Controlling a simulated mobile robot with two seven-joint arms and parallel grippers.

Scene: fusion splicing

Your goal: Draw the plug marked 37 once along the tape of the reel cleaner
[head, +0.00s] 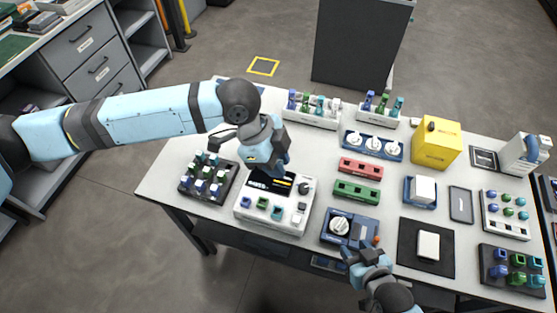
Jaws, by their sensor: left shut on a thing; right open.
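My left gripper (277,169) is shut, pointing down over the back of a white device with a dark display (270,186). What it holds is hidden by the fingers and too small to make out. No mark 37 can be read on any plug. A blue unit with a round white reel (340,225), which looks like the reel cleaner, lies at the front middle of the table; its tape cannot be made out. My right gripper (360,256) is open and empty at the front right corner of this blue unit.
A dark rack of plugs (208,178) stands left of the white device. Red (361,168) and green (357,192) blocks lie behind the blue unit. A black mat (410,262) with a white box lies to its right. A yellow box (436,143) stands at the back right.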

